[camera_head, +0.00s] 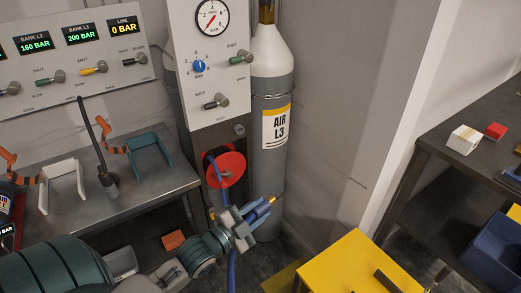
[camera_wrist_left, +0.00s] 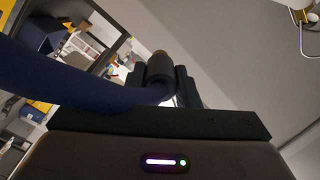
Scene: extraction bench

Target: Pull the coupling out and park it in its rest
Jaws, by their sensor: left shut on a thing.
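My left gripper (camera_head: 257,214) is in front of the gas cylinder's lower part in the head view, shut on the coupling. The coupling's brass tip (camera_head: 272,200) points up and right, clear of any socket that I can see. In the left wrist view, the dark coupling (camera_wrist_left: 160,72) sits between the fingers, with its brass end away from the wrist. A blue hose (camera_head: 232,266) hangs below the gripper; in the left wrist view it crosses at left (camera_wrist_left: 65,82). I cannot tell which fixture is the coupling's rest. My right gripper is not in view.
A red hose reel (camera_head: 225,168) is left of the AIR L3 cylinder (camera_head: 273,155). A white panel (camera_head: 190,45) with a gauge stands above it. A steel bench (camera_head: 120,190) carries white (camera_head: 62,185) and teal (camera_head: 150,152) brackets. A yellow surface (camera_head: 350,262) is front right.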

